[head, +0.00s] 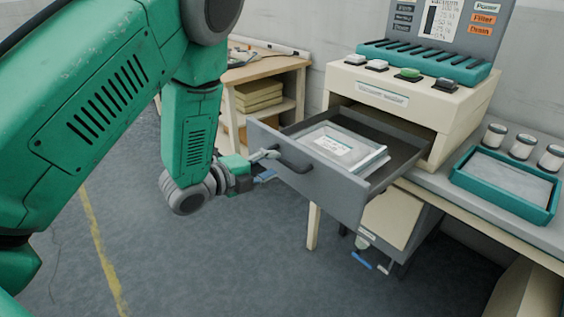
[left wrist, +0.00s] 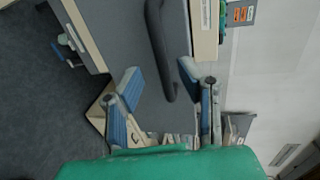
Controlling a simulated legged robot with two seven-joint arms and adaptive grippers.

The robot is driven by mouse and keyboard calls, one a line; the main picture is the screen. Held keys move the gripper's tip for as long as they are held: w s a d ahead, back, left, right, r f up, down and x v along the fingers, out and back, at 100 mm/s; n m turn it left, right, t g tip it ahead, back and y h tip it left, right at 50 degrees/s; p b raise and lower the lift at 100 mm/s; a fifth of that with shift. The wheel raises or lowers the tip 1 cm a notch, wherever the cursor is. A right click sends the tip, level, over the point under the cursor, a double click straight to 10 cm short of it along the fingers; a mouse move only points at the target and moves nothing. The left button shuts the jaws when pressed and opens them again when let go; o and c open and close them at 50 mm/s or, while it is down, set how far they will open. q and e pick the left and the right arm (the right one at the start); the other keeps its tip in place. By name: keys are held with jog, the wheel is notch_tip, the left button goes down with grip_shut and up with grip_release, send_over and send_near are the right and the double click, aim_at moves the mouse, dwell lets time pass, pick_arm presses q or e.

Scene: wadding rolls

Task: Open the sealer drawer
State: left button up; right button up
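The sealer drawer (head: 335,192) is pulled out from the cream vacuum sealer (head: 385,98). White packets with a label (head: 335,146) lie inside it. A dark bar handle (head: 290,163) is on the grey drawer front; it also shows in the left wrist view (left wrist: 158,45). My left gripper (head: 268,165) is just in front of the handle. In the left wrist view its blue-padded fingers (left wrist: 158,74) are spread, with the handle's lower end seen between them. I cannot see contact with the handle. My right gripper is not identifiable in either view.
A teal tray (head: 550,214) and several jars (head: 522,142) stand on the bench to the right. A wooden shelf unit (head: 262,72) with yellow stacks (head: 258,97) is behind. A cabinet (head: 392,220) sits below the bench. Open floor (head: 225,260) lies at the front left.

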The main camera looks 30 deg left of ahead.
pick_arm(q)
jog(key=v, duration=0.7)
jog(key=shift+s, duration=0.3)
jog(key=shift+a, duration=0.1)
jog(key=s+f+n+g+y, duration=0.35)
jog(key=f+n, duration=0.35)
jog(key=f, duration=0.4)
jog(key=s+d+f+n+g+y, duration=0.1)
jog(key=s+f+n+g, duration=0.4)
jog(key=s, duration=0.6)
jog(key=s+d+f+n+g+y, duration=0.1)
jog(key=s+d+f+n+g, duration=0.3)
jog(key=s+f+n, duration=0.5)
jog(key=s+f+g, duration=0.1)
jog(key=s, duration=0.1)
jog(key=shift+s, duration=0.35)
